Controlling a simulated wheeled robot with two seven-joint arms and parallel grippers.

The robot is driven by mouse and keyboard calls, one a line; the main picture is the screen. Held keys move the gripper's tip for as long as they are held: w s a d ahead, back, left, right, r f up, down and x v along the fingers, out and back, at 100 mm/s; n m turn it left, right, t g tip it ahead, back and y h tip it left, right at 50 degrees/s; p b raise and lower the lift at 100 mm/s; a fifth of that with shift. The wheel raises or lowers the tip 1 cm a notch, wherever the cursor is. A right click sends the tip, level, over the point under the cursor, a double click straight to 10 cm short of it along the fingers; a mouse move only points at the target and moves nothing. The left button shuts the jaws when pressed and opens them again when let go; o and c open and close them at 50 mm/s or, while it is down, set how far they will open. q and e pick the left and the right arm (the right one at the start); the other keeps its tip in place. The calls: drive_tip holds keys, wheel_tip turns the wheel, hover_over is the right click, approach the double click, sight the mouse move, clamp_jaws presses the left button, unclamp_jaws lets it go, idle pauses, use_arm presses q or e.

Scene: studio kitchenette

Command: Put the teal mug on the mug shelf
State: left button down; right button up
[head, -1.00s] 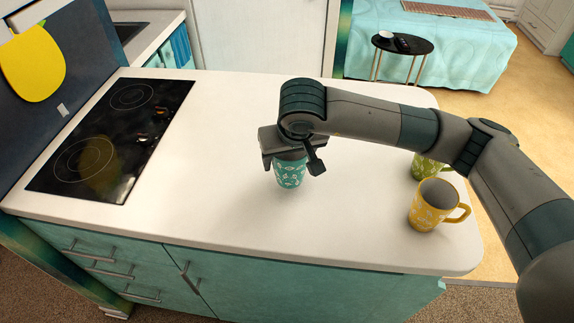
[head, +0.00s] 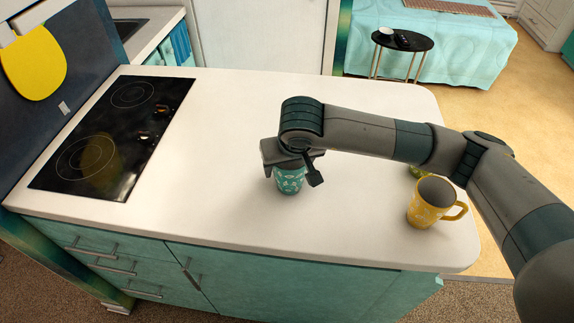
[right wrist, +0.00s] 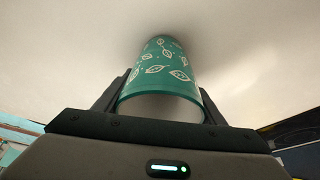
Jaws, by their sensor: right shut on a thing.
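The teal mug (head: 289,180) with pale leaf prints is at the middle of the white counter in the head view. My right gripper (head: 292,168) comes down over it from above and is shut on it. In the right wrist view the mug (right wrist: 165,70) sits between the two fingers of the gripper (right wrist: 162,105). I cannot tell whether its base touches the counter. The mug's upper part is hidden by the gripper in the head view. The mug shelf is not recognisable in these frames. My left gripper is not in view.
A yellow mug (head: 428,203) stands at the counter's right end. A green mug (head: 418,171) behind it is mostly hidden by my right arm. A black cooktop (head: 115,135) is on the left. The white counter (head: 235,120) between is clear.

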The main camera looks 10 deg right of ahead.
drive_tip(key=o, duration=1.3)
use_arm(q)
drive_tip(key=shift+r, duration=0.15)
use_arm(e)
drive_tip(key=shift+r, duration=0.1)
drive_tip(key=shift+r+p, duration=0.1)
drive_tip(key=shift+p, duration=0.25)
drive_tip(key=b+v, duration=0.1)
drive_tip(key=v, duration=0.3)
drive_tip(key=shift+s+r+b, duration=0.1)
drive_tip(key=shift+r+b, duration=0.2)
drive_tip(key=shift+b, duration=0.1)
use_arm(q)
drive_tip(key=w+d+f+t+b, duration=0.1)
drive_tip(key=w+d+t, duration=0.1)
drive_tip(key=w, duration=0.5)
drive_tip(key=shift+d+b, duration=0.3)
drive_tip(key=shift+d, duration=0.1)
use_arm(e)
drive_tip(key=shift+v, duration=3.6)
